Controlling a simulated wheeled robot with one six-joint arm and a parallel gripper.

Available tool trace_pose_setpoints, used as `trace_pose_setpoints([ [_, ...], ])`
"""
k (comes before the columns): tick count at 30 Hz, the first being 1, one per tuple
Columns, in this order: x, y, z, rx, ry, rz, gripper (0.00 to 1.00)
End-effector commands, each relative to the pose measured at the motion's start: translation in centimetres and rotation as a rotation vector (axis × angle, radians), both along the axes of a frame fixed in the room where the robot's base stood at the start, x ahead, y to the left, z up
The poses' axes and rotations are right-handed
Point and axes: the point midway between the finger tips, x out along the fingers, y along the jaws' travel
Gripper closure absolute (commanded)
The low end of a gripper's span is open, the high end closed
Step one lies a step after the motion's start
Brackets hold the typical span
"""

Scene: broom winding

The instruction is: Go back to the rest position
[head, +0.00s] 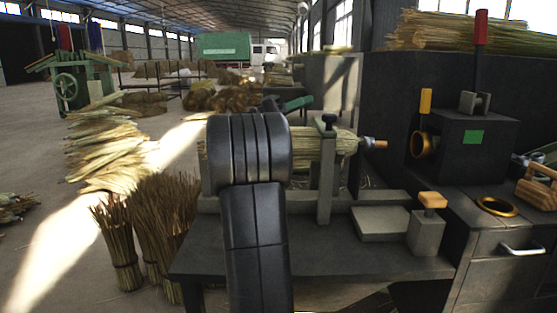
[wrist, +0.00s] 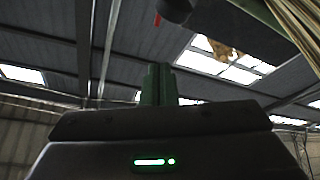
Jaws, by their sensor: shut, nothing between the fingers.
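My gripper (wrist: 159,70) shows in the wrist view as two green fingers close together, pointing up toward the roof, with nothing between them. In the head view its green fingers (head: 298,103) stick out to the right behind my dark arm, above the bench. A straw bundle (head: 346,143) lies across the winding machine (head: 327,180), behind and right of my arm. The gripper appears apart from the bundle. My arm hides the left part of the machine.
A dark box with a red-handled lever (head: 480,28) and a brass ring (head: 495,206) are at the right. The workbench (head: 400,264) spans the front. Straw bundles (head: 160,225) stand on the floor at left. Straw (wrist: 297,28) also shows at the wrist view's upper right.

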Motion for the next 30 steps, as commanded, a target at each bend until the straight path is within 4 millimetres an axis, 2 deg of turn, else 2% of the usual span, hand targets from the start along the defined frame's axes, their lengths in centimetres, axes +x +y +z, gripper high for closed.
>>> trace_pose_setpoints([
  [1, -0.1, -1.1, 0.2, 0.0, -0.003, -0.004, 1.0],
  [6, 0.1, -4.0, 0.7, -0.001, 0.001, -0.004, 1.0],
  [9, 0.5, -3.7, -0.8, 0.001, 0.007, 0.0, 1.0],
  [15, 0.8, -3.6, -2.2, 0.004, 0.008, -0.002, 1.0],
  [30, 0.8, -3.9, -2.6, 0.009, 0.017, -0.005, 1.0],
])
